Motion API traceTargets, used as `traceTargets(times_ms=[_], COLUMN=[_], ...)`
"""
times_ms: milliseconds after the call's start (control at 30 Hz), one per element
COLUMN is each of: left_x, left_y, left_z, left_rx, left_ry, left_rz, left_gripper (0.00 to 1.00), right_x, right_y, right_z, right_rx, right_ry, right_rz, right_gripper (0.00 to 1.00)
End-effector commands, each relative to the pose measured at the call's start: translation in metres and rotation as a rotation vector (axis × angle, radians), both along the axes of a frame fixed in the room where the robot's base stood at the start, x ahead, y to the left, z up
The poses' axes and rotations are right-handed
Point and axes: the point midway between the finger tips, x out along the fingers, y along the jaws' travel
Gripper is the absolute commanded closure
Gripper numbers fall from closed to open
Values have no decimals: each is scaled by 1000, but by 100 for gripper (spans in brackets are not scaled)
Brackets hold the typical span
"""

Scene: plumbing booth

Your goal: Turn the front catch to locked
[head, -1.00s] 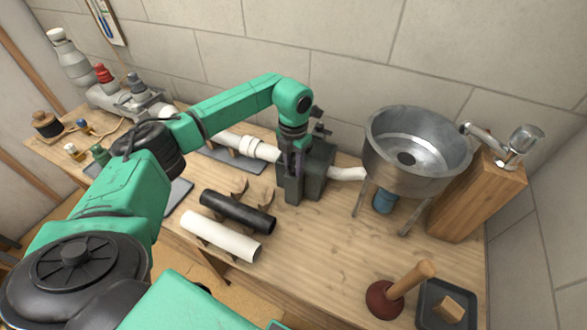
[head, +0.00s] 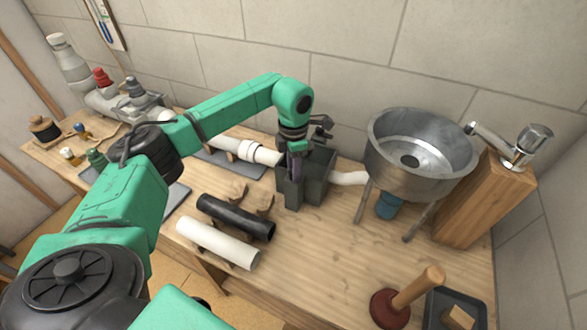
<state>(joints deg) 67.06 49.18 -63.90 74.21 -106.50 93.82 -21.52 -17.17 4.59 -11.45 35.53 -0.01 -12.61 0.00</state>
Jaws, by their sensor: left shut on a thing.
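A dark grey block-shaped fixture (head: 315,181) stands on the workbench at the white pipe line, left of the metal basin. My left gripper (head: 295,172) points down at its near left side and is shut on a small part there. I take this part to be the front catch, but the fingers mostly hide it, so its angle cannot be read. A dark lever-like piece (head: 322,121) shows above the back of the fixture. My right gripper is not in view.
A steel basin (head: 385,178) and a tap on a wooden block (head: 478,195) stand to the right. Black (head: 237,218) and white (head: 215,243) pipes lie in front on wooden rests. A plunger (head: 390,308) and a dark tray (head: 435,315) are at front right. The bench's middle is clear.

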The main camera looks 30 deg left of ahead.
Motion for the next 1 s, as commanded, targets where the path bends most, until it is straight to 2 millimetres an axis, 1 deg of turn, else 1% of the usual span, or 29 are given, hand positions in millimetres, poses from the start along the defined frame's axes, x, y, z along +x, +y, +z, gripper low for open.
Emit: traceTargets(times_ms=[33,267,300,367,400,667,767,867,967,1000], left_x=[2,2,2,2,2,1,1,2,2,2], left_y=[0,0,0,0,0,0,0,0,0,0], left_z=[3,3,3,3,3,1,5,15,35,45], left_rx=[-2,-2,-2,-2,-1,-1,-1,-1,-2,-2], left_ry=[-8,-8,-8,-8,-7,-4,-4,-6,-8,-8], left_rz=[-1,0,0,1,1,1,1,1,0,0], left_gripper=[100,100,59,36,33,33,33,33,33,33], right_x=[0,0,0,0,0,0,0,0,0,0], right_y=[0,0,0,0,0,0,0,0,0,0], right_z=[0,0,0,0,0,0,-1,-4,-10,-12], right_rx=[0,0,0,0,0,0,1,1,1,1], right_ry=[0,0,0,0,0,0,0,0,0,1], right_rz=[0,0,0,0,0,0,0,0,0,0], right_gripper=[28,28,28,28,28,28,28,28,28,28])
